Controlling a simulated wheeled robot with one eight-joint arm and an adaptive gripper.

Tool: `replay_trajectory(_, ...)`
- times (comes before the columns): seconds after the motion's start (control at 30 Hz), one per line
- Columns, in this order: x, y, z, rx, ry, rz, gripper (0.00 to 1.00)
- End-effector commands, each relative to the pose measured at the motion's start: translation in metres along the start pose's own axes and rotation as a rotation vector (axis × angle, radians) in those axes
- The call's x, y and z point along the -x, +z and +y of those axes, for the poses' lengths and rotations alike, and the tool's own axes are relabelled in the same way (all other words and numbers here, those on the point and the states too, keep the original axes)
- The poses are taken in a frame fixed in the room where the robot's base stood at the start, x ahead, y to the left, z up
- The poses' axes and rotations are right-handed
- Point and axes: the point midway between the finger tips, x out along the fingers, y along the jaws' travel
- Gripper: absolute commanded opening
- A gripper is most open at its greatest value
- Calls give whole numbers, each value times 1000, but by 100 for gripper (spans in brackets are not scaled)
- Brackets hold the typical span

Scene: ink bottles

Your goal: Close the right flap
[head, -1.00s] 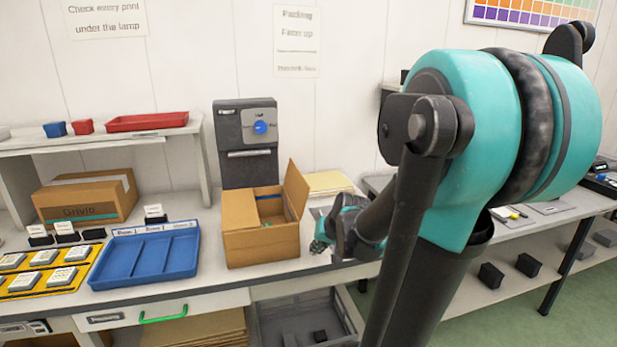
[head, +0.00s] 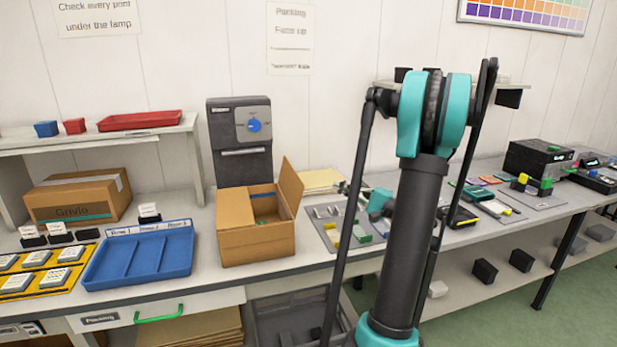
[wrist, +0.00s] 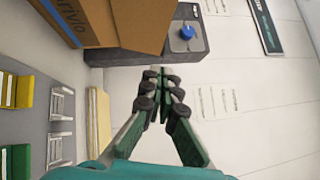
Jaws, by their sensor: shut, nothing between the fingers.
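The cardboard box (head: 257,243) stands on the bench in front of the dark machine. Its right flap (head: 291,186) stands up and leans outward to the right. Its left flap (head: 235,208) lies flat over the left part of the opening, and some green shows inside. In the wrist view the box (wrist: 85,18) is at the top left, with its flap (wrist: 140,22) beyond the fingertips. My gripper (wrist: 161,72) is shut and empty, its fingertips together. In the head view it is to the right of the box, apart from it and mostly hidden by my arm.
The dark machine (head: 240,150) with a blue knob stands behind the box. A blue tray (head: 138,256) is to the left. A grey mat (head: 330,238) with small parts and a yellow paper stack (head: 321,181) lie to the right. A closed carton (head: 78,197) stands further left.

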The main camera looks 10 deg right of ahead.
Motion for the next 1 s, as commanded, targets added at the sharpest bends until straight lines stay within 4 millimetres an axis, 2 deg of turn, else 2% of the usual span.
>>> replay_trajectory(0.17, -15, 0, -1, -1, -5, -4, 0)
replay_trajectory(0.63, -104, 2, -1, -1, -3, -4, 0)
replay_trajectory(0.8, -119, 20, -1, -2, -3, -3, 0)
replay_trajectory(1.0, -127, 28, -1, -1, -4, -1, 0)
